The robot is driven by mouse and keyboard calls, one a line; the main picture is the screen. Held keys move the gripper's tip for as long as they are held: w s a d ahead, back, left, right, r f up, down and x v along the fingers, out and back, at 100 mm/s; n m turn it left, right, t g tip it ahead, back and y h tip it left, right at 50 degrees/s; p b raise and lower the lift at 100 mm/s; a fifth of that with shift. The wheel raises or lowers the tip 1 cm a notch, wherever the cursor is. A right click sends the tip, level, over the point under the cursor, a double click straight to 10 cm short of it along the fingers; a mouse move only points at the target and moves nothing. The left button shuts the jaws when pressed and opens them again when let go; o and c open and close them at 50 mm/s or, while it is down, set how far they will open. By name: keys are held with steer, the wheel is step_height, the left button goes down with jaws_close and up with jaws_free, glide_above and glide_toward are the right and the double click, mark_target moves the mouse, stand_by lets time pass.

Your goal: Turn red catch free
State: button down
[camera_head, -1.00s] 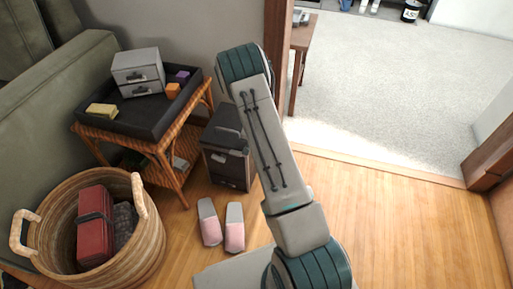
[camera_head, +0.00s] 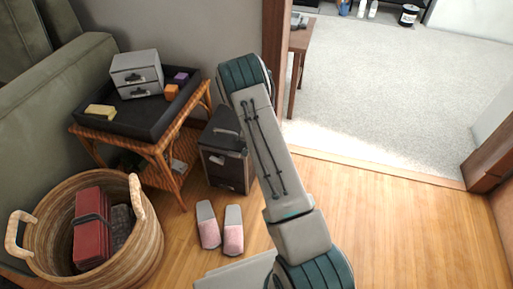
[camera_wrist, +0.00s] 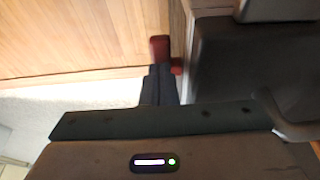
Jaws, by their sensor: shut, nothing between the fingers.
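The red catch (camera_wrist: 160,48) shows in the wrist view as a small red piece with a short red stub at its lower right, beside the dark box (camera_wrist: 240,60). My gripper (camera_wrist: 159,72) has its dark fingers shut together, with the tips right at the lower end of the red catch. I cannot tell whether they touch it. In the head view the dark box (camera_head: 226,165) stands on the floor beside the wicker table; my arm hides my gripper and the red catch there.
The wicker table (camera_head: 186,180) holds a black tray (camera_head: 130,124) with a small grey drawer unit (camera_head: 137,73). A basket (camera_head: 140,240) holding a red box (camera_head: 92,240) stands at lower left. Pink slippers (camera_head: 208,225) lie on the floor. The wooden floor at right is clear.

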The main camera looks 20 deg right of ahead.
steer(key=shift+r, duration=0.1)
steer(key=p+v, duration=0.2)
steer(key=v, duration=0.1)
steer(key=w+p+v, duration=0.1)
steer(key=shift+s+d+r, duration=0.1)
steer(key=shift+d+r, duration=0.15)
steer(key=shift+r, duration=0.2)
steer(key=s+a+r+p, duration=0.2)
steer(key=s+a, duration=0.3)
steer(key=s, duration=0.2)
steer(key=shift+s+a, duration=0.15)
steer(key=shift+r, duration=0.15)
